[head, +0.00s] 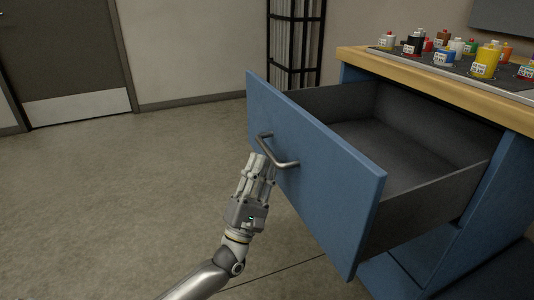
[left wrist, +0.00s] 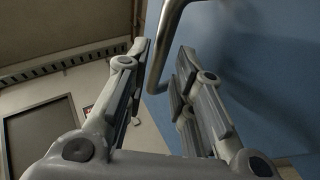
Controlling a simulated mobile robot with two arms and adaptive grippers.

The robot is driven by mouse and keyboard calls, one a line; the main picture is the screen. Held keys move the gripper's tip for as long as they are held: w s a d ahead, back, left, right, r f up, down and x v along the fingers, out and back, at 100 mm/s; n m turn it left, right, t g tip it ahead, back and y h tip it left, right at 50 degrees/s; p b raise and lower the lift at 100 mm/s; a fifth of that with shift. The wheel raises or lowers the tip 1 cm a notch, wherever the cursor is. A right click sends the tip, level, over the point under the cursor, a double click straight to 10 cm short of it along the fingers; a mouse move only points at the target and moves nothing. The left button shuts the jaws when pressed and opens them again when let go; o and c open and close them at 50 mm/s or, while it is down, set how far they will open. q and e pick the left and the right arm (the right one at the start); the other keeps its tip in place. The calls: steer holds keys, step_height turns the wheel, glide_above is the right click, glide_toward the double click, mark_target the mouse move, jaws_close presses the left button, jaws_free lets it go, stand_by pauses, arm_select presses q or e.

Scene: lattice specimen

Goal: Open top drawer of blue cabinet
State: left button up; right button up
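The blue cabinet (head: 484,190) stands at the right of the head view under a wooden top. Its top drawer (head: 310,160) is pulled far out, and its grey inside looks empty. A curved metal handle (head: 282,159) is on the blue drawer front. My left gripper (head: 263,163) is at the handle, reaching up from below. In the left wrist view the handle (left wrist: 158,65) passes between the fingers of my left gripper (left wrist: 163,62). The fingers are apart, with a gap visible beside the bar. My right gripper is in neither view.
The wooden top (head: 425,75) carries a dark tray with several small coloured bottles (head: 484,62). A black rack (head: 296,45) stands by the back wall. A grey door (head: 62,55) is at the far left. The floor (head: 130,180) left of the drawer is clear.

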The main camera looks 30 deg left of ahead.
arm_select(q)
steer(key=v, duration=0.8)
